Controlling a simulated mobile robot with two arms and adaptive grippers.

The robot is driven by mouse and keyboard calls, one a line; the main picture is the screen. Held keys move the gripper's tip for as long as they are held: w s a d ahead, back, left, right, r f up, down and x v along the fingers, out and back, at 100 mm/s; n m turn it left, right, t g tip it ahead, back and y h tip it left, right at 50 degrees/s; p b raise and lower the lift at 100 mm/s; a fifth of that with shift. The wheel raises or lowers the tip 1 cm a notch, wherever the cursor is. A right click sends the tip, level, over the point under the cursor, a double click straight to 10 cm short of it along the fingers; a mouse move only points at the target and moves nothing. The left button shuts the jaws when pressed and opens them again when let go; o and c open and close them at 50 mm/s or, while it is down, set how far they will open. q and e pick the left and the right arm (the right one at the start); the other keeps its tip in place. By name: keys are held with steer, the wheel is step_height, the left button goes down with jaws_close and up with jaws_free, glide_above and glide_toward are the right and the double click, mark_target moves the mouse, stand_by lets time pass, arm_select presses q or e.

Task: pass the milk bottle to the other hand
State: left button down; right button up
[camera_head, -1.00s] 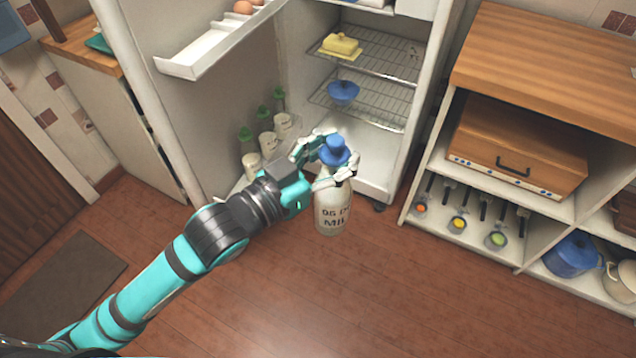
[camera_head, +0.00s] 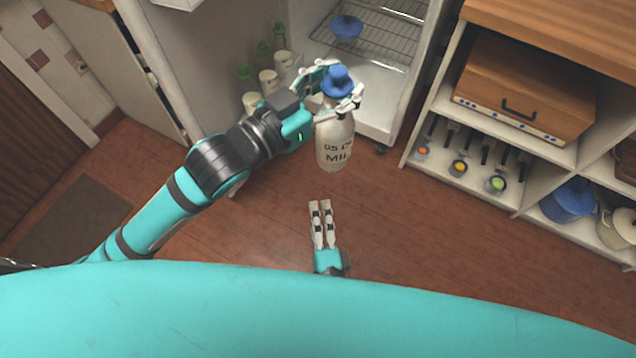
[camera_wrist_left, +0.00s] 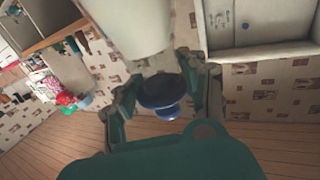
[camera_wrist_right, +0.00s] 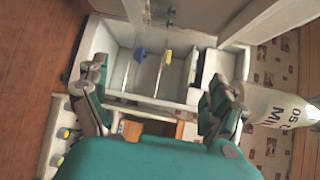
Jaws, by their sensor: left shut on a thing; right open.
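The milk bottle (camera_head: 335,145) is a clear-white bottle with dark lettering and a blue cap (camera_head: 337,82). It hangs upright above the floor in front of the open fridge. My left gripper (camera_head: 338,92) is shut around its neck, just under the cap. The left wrist view shows the cap (camera_wrist_left: 160,92) between the fingers and the pale bottle body (camera_wrist_left: 135,25) beyond. My right gripper (camera_head: 320,206) is empty, below the bottle and apart from it. In the right wrist view its fingers (camera_wrist_right: 155,88) are wide apart, with the bottle (camera_wrist_right: 285,108) outside them at the right.
The open fridge (camera_head: 385,95) holds a blue bowl (camera_head: 346,27) on a wire shelf. Several green-capped bottles (camera_head: 269,80) stand in its door. A wooden-topped shelf unit (camera_head: 560,35) with a bread box (camera_head: 525,90) stands at the right. The floor around my right gripper is clear.

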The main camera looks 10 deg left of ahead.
mark_target(331, 129)
arm_select(q)
steer(key=shift+r, duration=0.2)
arm_select(e)
step_height(331, 129, up, 22)
steer(key=s+m+t+h, duration=0.25)
steer(key=m+h, duration=0.35)
steer(key=m, duration=1.5)
steer(key=w, duration=0.8)
steer(key=w+d, duration=0.1)
steer(key=w, duration=0.3)
steer(key=shift+s, duration=0.1)
steer(key=c, duration=1.8)
arm_select(q)
steer(key=c, duration=1)
jaws_free()
arm_select(e)
steer(key=shift+r, duration=0.2)
arm_select(q)
steer(key=o, duration=0.5)
steer(key=shift+f, duration=0.15)
